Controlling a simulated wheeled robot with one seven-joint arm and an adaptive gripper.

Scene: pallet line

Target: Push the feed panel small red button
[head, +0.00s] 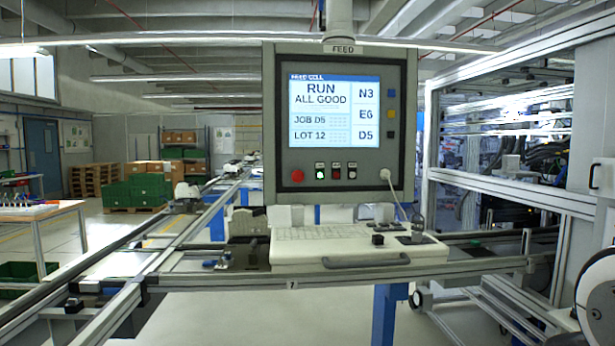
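The feed panel (411,110) is a grey box with a "FEED" label on top, hanging from a post in the middle of the head view. Its lit screen (334,110) reads "RUN ALL GOOD". Below the screen is a row of controls. The small red button (336,174) sits between a small green button (320,175) and a small black one (352,174). A larger round red button (297,176) is at the left of the row. Nothing covers the small red button. My gripper is not in view.
A white keyboard console (345,258) with a black handle stands out below the panel. A white cable (397,201) hangs at its right. Conveyor rails (150,265) run at the left. An aluminium frame (510,193) stands at the right. Space before the panel face looks clear.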

